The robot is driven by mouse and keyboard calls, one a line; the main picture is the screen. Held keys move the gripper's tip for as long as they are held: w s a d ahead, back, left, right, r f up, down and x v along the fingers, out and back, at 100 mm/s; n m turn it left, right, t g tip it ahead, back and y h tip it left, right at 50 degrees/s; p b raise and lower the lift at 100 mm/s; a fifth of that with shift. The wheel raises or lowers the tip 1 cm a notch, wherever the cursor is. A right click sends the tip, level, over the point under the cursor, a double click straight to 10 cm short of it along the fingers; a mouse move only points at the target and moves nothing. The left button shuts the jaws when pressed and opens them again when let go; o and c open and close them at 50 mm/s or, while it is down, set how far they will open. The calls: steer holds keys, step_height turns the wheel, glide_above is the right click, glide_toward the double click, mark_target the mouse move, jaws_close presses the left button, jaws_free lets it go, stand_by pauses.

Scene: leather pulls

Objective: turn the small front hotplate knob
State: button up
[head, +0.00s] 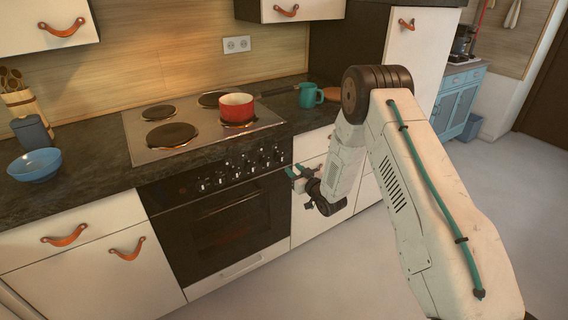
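The hotplate knobs (239,168) sit in a row on the dark control panel above the oven door. Which of them serves the small front hotplate I cannot tell at this size. The cooktop (197,134) above has several round plates; the front left plate (172,135) is bare, and a red pot (237,107) stands on the right front one. My gripper (290,172), with teal fingertips, is just past the right end of the knob row, in front of the white cabinet. It is small and seen from the side, so its opening is unclear. I see no knob in it.
A teal mug (310,95) stands on the counter right of the cooktop, near the pot's dark handle. A blue bowl (35,165) and a blue-grey canister (31,132) stand at the left. The floor (480,190) at right is clear.

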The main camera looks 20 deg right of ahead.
mark_target(282, 160)
steer(key=x, duration=0.7)
steer(key=shift+w+a+f, duration=0.2)
steer(key=shift+w+f, duration=0.1)
jaws_close()
